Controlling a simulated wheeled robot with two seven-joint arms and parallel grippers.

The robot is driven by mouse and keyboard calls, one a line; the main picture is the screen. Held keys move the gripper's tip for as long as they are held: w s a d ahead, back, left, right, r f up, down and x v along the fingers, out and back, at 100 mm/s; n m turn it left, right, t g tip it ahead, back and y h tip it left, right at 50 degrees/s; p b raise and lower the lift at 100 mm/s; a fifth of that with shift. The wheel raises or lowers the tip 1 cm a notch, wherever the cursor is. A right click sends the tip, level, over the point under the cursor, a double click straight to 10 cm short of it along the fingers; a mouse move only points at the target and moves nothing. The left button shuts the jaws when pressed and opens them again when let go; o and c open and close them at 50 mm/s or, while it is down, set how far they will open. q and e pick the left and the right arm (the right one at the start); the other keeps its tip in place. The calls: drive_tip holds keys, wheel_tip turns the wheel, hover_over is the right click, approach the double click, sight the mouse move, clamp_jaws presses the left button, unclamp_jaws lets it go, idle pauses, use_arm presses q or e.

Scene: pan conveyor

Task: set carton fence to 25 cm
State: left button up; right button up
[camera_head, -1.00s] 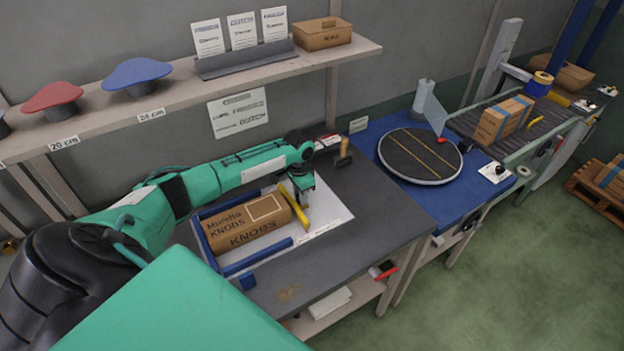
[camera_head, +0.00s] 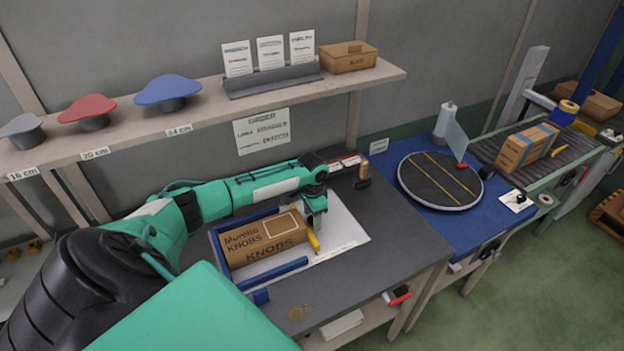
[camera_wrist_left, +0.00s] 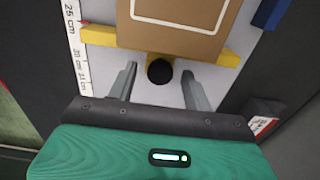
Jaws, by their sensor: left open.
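A brown "KNOBS" carton (camera_head: 262,240) lies between blue rails on a white board (camera_head: 345,232). The yellow carton fence (camera_head: 314,241) stands across its right end. In the left wrist view the fence (camera_wrist_left: 100,36) lies along the carton's edge (camera_wrist_left: 178,38), with a round black knob (camera_wrist_left: 161,72) in front of it. A printed scale (camera_wrist_left: 73,28) at the left reads 25 cm at the top, with smaller marks below; the fence's end is below the 25 label. My left gripper (camera_wrist_left: 159,73) is open, its fingers on either side of the knob, apart from it. My right gripper is out of view.
Blue rails (camera_head: 275,273) border the carton. A stamp-like tool (camera_head: 362,178) stands behind the board. A round turntable (camera_head: 440,181) and the conveyor with a taped carton (camera_head: 527,147) are at right. A shelf (camera_head: 215,111) with pan lids runs above.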

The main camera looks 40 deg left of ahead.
sight(312, 218)
use_arm(q)
wheel_tip(312, 218, up, 14)
drive_tip(key=b, duration=0.3)
drive_tip(key=shift+f, duration=0.2)
drive_tip(key=shift+f, duration=0.1)
